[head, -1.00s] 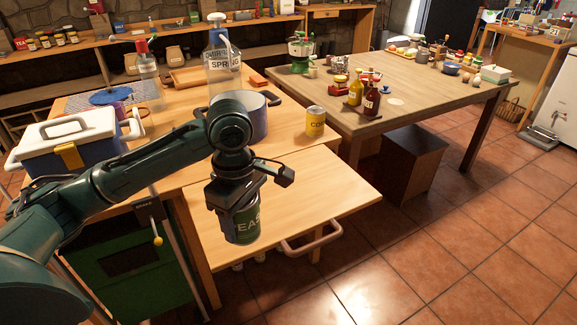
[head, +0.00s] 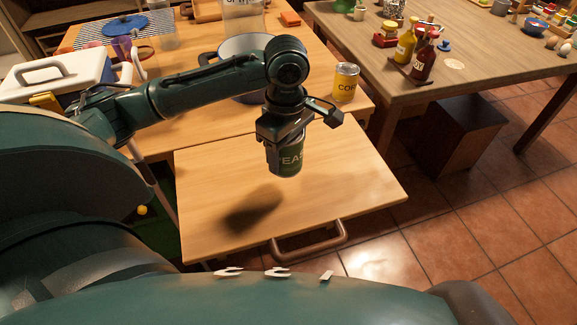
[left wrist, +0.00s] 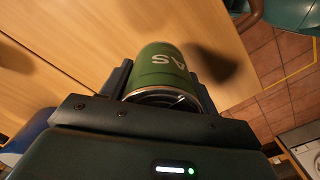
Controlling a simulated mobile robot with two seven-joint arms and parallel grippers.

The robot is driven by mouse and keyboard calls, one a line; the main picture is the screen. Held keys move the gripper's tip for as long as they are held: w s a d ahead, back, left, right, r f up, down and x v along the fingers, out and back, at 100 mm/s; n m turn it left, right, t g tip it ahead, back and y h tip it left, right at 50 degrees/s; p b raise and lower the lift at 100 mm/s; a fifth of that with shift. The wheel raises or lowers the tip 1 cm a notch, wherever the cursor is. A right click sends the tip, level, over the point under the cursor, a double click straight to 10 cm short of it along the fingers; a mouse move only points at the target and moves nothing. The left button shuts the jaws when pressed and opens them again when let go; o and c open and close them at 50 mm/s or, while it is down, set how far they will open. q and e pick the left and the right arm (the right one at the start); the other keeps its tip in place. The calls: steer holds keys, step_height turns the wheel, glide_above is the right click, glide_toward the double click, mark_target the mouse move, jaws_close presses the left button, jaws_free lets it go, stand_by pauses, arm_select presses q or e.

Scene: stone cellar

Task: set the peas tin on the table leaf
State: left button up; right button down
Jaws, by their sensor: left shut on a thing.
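The green peas tin (head: 287,160) is upright in my left gripper (head: 284,140), which is shut on it. The tin hangs above the table leaf (head: 340,195), a pale wooden flap at the front of the table. Its shadow falls on the leaf to the lower left, so the tin appears clear of the surface. In the left wrist view the tin (left wrist: 162,72) sits between the fingers of the gripper (left wrist: 165,95), with bare leaf wood (left wrist: 60,85) beyond it. My right gripper is not in view.
A yellow corn tin (head: 345,83) stands on the table behind the leaf, near a large pot (head: 245,48). A white and blue cool box (head: 55,75) is at the left. A curved handle (head: 308,243) runs along the leaf's front edge. The leaf's top is bare.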

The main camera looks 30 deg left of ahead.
arm_select(q)
step_height(320, 180, down, 6)
steer(key=shift+r+b, duration=0.1)
steer(key=shift+b, duration=0.35)
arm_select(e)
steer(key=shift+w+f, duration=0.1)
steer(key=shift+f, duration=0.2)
arm_select(q)
steer(key=o, duration=1.2)
steer(key=shift+o, duration=0.2)
step_height(320, 180, up, 12)
steer(key=shift+r+p, duration=0.1)
steer(key=shift+p, duration=1)
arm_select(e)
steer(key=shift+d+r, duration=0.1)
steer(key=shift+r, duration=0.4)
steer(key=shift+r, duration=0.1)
